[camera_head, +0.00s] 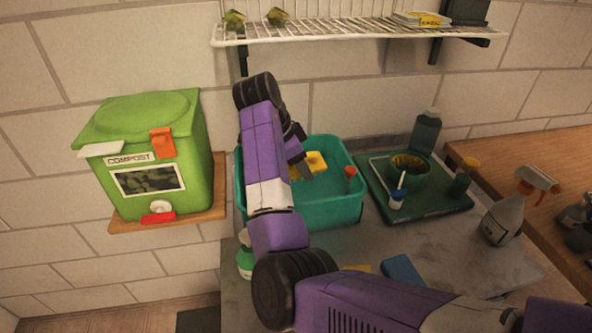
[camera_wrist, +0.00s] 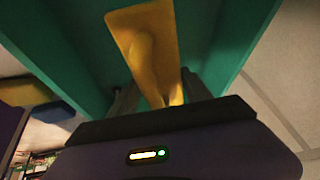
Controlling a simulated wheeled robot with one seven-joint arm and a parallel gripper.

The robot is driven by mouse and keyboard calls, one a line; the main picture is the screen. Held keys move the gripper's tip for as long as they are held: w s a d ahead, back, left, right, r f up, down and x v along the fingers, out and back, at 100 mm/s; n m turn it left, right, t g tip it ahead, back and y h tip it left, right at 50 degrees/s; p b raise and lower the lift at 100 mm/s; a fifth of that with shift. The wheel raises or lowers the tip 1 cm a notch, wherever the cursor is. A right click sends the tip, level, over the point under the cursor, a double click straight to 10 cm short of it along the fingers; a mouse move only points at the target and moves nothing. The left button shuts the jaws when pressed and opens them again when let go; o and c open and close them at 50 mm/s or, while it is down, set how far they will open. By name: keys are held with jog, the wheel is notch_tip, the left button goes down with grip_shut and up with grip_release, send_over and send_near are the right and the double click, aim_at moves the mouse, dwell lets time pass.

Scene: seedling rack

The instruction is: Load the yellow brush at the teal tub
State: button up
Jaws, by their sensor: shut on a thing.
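The teal tub (camera_head: 330,213) stands on the grey counter, left of the dark green tray. The yellow brush (camera_head: 315,161) is inside the tub's opening, near its back half. My gripper (camera_head: 299,170) reaches into the tub from the left and is shut on the brush. In the wrist view the yellow brush (camera_wrist: 150,50) extends away from my gripper (camera_wrist: 160,103), its broad end against the teal tub's inside (camera_wrist: 75,45). I cannot tell whether the brush touches the tub's floor. My arm hides the tub's left part.
A green compost bin (camera_head: 150,150) stands on a wooden shelf at left. A wire shelf (camera_head: 350,30) hangs above the tub. The dark green tray (camera_head: 440,207) holds a bowl and small bottles. A spray bottle (camera_head: 503,215) and a blue block (camera_head: 402,270) are on the counter.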

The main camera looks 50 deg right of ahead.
jog(key=shift+r+p, duration=3.15)
jog(key=shift+r, duration=1.05)
notch_tip(320, 180, up, 4)
jog(key=p, duration=0.3)
